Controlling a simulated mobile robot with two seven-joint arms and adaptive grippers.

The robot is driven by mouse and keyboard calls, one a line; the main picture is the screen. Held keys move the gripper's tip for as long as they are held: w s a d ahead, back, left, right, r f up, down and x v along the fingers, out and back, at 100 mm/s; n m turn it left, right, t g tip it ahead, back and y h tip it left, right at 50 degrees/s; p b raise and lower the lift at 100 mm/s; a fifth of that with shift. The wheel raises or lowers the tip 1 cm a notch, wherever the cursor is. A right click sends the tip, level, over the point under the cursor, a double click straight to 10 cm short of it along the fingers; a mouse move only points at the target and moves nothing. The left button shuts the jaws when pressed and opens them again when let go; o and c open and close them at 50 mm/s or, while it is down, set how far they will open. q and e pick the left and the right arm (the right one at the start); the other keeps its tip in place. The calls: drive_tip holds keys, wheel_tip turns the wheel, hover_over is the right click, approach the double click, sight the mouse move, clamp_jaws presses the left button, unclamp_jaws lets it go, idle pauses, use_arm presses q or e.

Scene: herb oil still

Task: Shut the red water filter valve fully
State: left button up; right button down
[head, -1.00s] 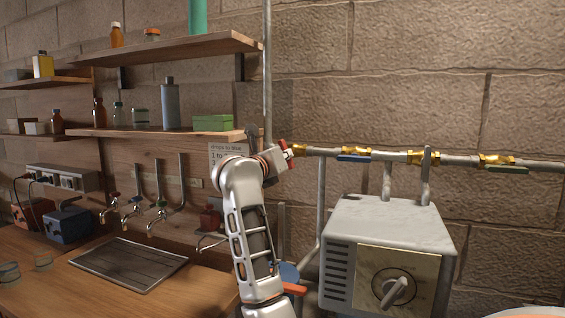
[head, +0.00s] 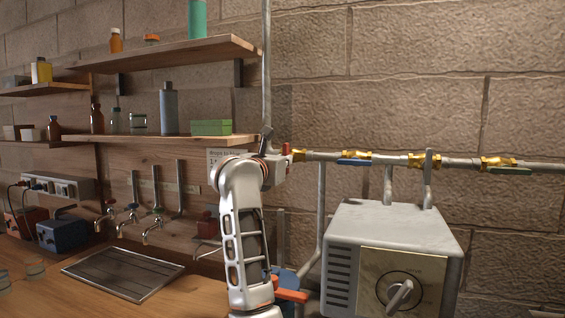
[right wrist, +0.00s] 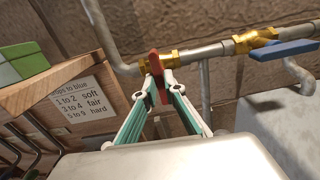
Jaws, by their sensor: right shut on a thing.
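The red water filter valve handle (head: 287,150) is at the left end of the brass-fitted pipe on the stone wall. In the right wrist view the red handle (right wrist: 155,64) stands across the pipe beside its brass body (right wrist: 172,59). My right gripper (right wrist: 161,88) is shut on the handle, one finger on each side of its lower part. In the head view my right gripper (head: 281,168) is at the valve, partly hidden by its own wrist. My left gripper is not in view.
A blue-handled valve (head: 353,162) and a green-handled valve (head: 510,170) sit further right on the pipe. A grey box with a dial (head: 390,230) stands below. Wooden shelves (head: 160,137) with bottles are at left. A paper sign (right wrist: 82,106) is near the gripper.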

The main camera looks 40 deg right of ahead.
drive_tip(key=c, duration=2.1)
unclamp_jaws()
drive_tip(key=shift+c, duration=0.2)
drive_tip(key=v, duration=1.2)
